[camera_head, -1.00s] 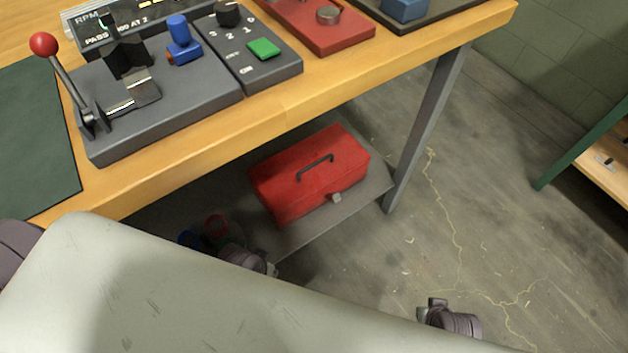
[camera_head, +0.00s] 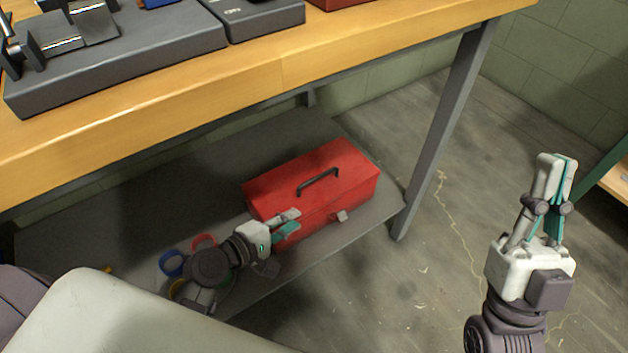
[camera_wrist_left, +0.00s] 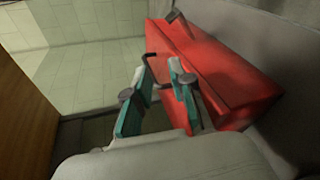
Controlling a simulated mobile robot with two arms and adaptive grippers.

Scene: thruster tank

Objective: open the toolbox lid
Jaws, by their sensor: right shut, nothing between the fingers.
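The red toolbox (camera_head: 350,165) sits on the low shelf under the bench, and its lid looks shut. A dark handle (camera_head: 318,181) is on top and a small grey latch (camera_head: 340,216) is on the front. My left gripper (camera_head: 288,223) is at the toolbox's near left front; contact cannot be told. In the left wrist view, its fingers (camera_wrist_left: 160,72) are apart with nothing seen held between them, and the toolbox (camera_wrist_left: 215,65) is beyond and to the right. My right gripper (camera_head: 557,180) is shut and empty, raised over the floor at the right.
The grey shelf (camera_head: 100,220) holds coloured rings (camera_head: 172,263) beside my left wrist. The wooden bench top (camera_head: 270,75) overhangs the shelf, and a grey leg (camera_head: 447,130) stands right of the toolbox. The floor (camera_head: 430,270) between the leg and my right arm is clear.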

